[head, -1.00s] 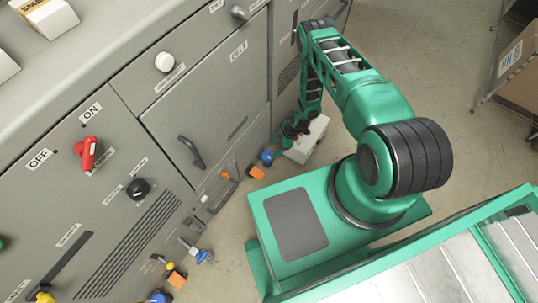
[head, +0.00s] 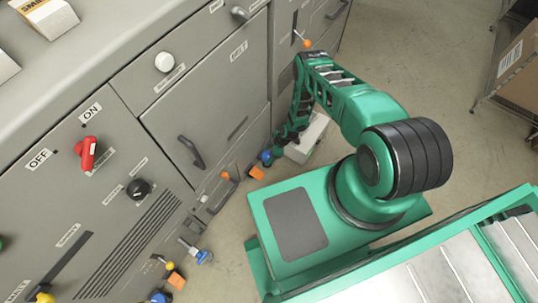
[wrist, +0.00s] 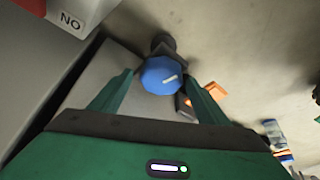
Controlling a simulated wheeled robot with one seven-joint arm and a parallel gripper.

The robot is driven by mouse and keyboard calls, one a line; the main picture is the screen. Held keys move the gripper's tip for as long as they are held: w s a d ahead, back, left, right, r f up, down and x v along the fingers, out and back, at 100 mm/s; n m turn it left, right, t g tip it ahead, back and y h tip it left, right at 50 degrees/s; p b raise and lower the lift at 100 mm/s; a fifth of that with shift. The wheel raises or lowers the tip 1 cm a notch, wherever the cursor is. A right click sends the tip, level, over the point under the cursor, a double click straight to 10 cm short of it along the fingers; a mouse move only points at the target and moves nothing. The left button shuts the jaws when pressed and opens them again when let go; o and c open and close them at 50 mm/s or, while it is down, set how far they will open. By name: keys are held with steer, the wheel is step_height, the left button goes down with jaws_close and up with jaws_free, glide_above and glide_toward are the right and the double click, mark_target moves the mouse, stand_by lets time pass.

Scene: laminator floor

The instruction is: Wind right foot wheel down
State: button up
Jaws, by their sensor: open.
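A blue foot wheel (head: 267,157) sits low at the right end of the grey machine, near the floor. My gripper (wrist: 158,81) is open, with one green finger on either side of the wheel. I cannot tell whether the fingers touch it. In the head view my gripper (head: 274,152) is small and low, right beside the wheel, and partly hidden by my arm.
An orange block (head: 257,173) lies near the wheel and shows right of it in the wrist view (wrist: 214,92). A pale box (head: 307,140) stands on the floor beside my arm.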

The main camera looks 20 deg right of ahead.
steer(key=c, duration=1)
steer(key=shift+c, duration=0.2)
steer(key=m, duration=0.2)
steer(key=m+t+h, duration=0.1)
steer(key=m, duration=0.1)
steer(key=shift+m+t, duration=0.3)
steer(key=shift+m, duration=0.1)
steer(key=m, duration=0.2)
steer(key=m+t+h, duration=0.1)
steer(key=m, duration=0.1)
steer(key=shift+a+m+h, duration=0.2)
steer(key=shift+m+h, duration=0.1)
steer(key=m+h, duration=0.1)
steer(key=m, duration=0.3)
steer(key=shift+a+h, duration=0.15)
steer(key=shift+h, duration=0.25)
steer(key=m, duration=0.2)
steer(key=m+h, duration=0.1)
steer(key=m, duration=0.1)
steer(key=shift+a+r+m+h, duration=0.1)
steer(key=shift+m+h, duration=0.2)
steer(key=shift+w, duration=0.1)
